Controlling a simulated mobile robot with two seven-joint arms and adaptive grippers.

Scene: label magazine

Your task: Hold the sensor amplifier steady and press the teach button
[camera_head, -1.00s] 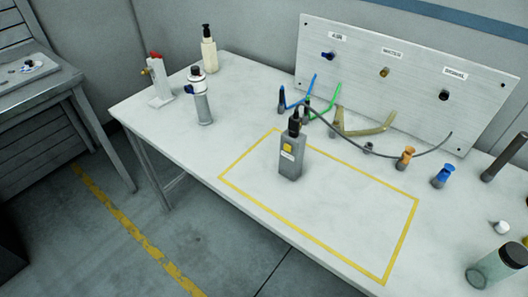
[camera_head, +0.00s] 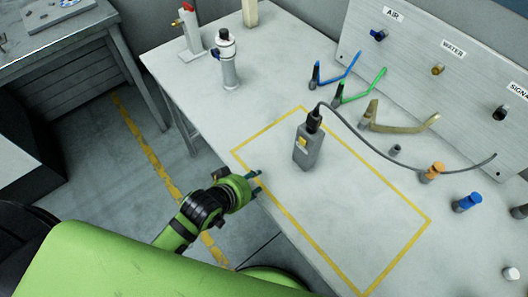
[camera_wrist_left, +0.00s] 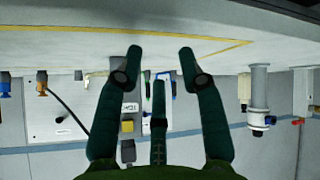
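The sensor amplifier (camera_head: 308,149) is a grey upright box with a yellow button (camera_head: 302,142) on its front and a dark cable plug on top. It stands inside the yellow taped rectangle (camera_head: 366,156) on the table. My left gripper (camera_head: 258,180) is at the table's front edge, left of and nearer than the amplifier, not touching it. In the left wrist view, which is upside down, its dark green fingers (camera_wrist_left: 160,52) are spread and empty; the amplifier's yellow button (camera_wrist_left: 127,126) shows beyond them, its body partly hidden by a finger. My right gripper is not in view.
A dark cable (camera_head: 372,146) runs from the amplifier to the right. Blue, green and tan hoses (camera_head: 395,126) lie behind it, before the labelled panel (camera_head: 435,80). A filter unit (camera_head: 229,68) stands at the back left. The taped area's right part is clear.

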